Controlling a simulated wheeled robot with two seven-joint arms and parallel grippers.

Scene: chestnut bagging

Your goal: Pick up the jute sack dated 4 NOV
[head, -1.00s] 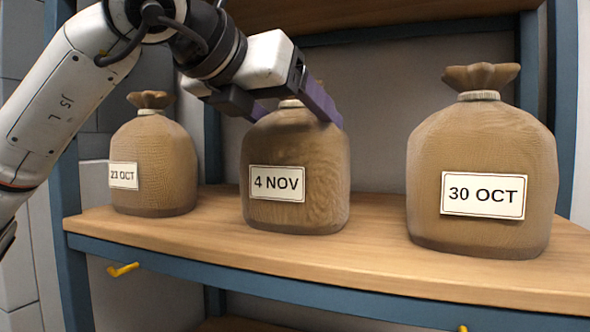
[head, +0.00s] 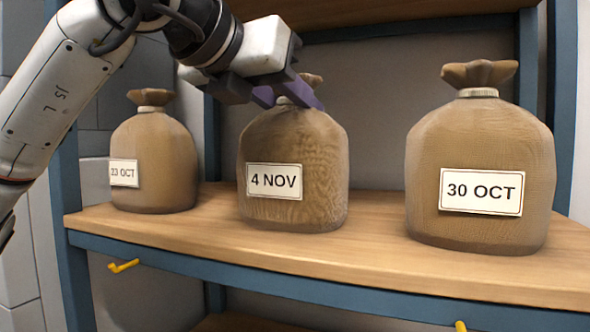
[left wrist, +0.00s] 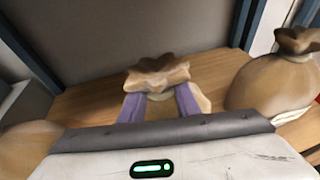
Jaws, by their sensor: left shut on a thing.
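The jute sack labelled 4 NOV (head: 292,170) stands upright on the wooden shelf, in the middle of the head view. My left gripper (head: 287,95) is at its tied neck from above, with purple fingers shut on the neck. In the left wrist view the two purple fingers (left wrist: 160,106) sit on either side of the neck below the gathered top (left wrist: 157,75). The sack's base appears to be on or very close to the shelf; I cannot tell which. My right gripper is not in view.
A sack labelled 23 OCT (head: 155,165) stands to the left and one labelled 30 OCT (head: 480,150) to the right, each with a gap. The wooden shelf board (head: 370,240) has a blue front edge with yellow hooks (head: 123,266). Another board is above.

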